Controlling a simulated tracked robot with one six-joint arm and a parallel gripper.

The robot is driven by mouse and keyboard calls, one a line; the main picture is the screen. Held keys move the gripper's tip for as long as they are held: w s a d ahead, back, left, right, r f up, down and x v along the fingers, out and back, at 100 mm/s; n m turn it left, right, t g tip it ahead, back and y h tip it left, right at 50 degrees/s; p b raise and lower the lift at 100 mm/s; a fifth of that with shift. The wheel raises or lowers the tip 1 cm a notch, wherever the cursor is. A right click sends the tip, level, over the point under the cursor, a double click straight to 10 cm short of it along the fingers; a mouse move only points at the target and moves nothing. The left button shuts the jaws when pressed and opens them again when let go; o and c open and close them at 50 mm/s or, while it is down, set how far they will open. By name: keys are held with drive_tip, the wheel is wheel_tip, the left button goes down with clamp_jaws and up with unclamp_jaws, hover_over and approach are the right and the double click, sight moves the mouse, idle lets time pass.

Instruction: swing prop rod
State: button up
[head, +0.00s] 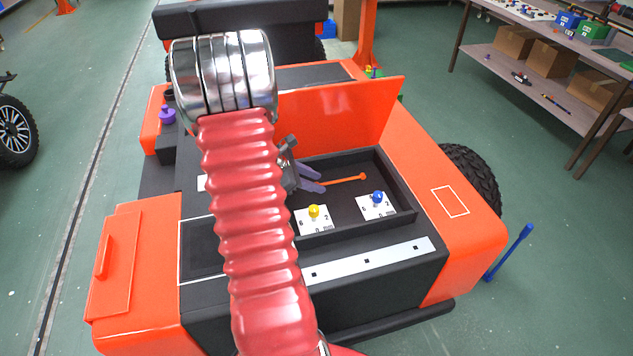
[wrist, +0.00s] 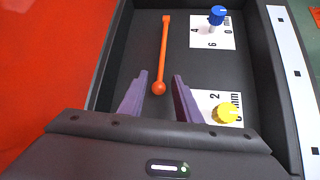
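The orange prop rod (head: 345,180) lies in the black open bay (head: 398,190) of the cart. In the wrist view the rod (wrist: 164,50) runs away from me to a small flared far end, with a round ball at its near end. My gripper (head: 311,180) is open, its two purple fingers apart. In the wrist view the fingers (wrist: 159,78) stand either side of the ball, with gaps on both sides. I cannot tell how high they are above it. The orange lid panel (head: 340,115) stands raised at the back of the bay.
A yellow knob (head: 314,211) and a blue knob (head: 377,197) stand on white marked plates in the bay, beside the rod. The bay's dark walls surround them. A white strip (head: 368,260) runs along the front. A blue lever (head: 511,252) stands out at the cart's right.

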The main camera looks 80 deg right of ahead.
drive_tip(key=shift+s+d+f, duration=0.25)
drive_tip(key=shift+s+f, duration=0.05)
drive_tip(key=shift+f, duration=0.1)
drive_tip(key=shift+c, duration=0.7)
clamp_jaws()
